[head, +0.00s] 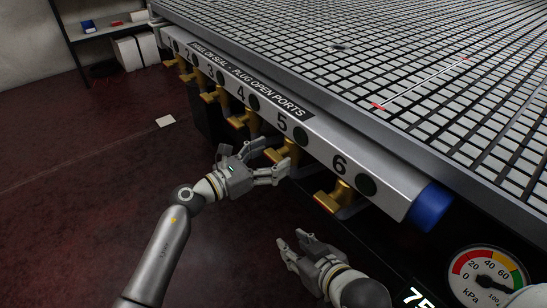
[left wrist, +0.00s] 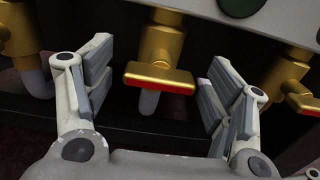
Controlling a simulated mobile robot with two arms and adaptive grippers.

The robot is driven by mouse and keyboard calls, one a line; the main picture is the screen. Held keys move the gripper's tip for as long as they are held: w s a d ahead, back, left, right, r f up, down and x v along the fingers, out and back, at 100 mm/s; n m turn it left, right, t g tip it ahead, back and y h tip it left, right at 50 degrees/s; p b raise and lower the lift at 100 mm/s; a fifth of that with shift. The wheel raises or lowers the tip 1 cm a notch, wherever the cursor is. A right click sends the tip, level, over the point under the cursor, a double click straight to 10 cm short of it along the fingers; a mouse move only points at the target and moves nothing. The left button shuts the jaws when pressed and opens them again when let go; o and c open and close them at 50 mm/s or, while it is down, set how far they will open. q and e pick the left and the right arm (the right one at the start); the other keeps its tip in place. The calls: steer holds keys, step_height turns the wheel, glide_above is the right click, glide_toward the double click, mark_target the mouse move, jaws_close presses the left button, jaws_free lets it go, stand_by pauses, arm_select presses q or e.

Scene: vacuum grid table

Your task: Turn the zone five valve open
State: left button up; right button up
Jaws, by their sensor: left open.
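The zone five valve (head: 283,153) is a brass valve under the number 5 on the grey manifold rail. In the left wrist view its flat brass handle (left wrist: 159,76), with a red front edge, lies crosswise to the valve body, between my fingers. My left gripper (head: 279,159) is open around the valve; in the left wrist view the fingers (left wrist: 158,88) stand apart on either side of the handle, with a gap on each side. My right gripper (head: 290,240) is low in the head view, its fingers apart and empty, away from the valves.
The zone six valve (head: 333,194) is to the right and the zone four valve (head: 241,122) to the left. The grid table (head: 450,90) stands above the rail. A blue end cap (head: 430,206) and a kPa gauge (head: 487,279) are at lower right. Floor at left is mostly clear.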

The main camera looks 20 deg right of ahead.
arm_select(q)
steer(key=shift+w+d, duration=0.15)
steer(key=shift+d, duration=0.3)
arm_select(e)
steer(key=shift+w+a+r+t, duration=0.15)
steer(key=shift+w+r+t, duration=0.15)
steer(key=shift+r, duration=0.05)
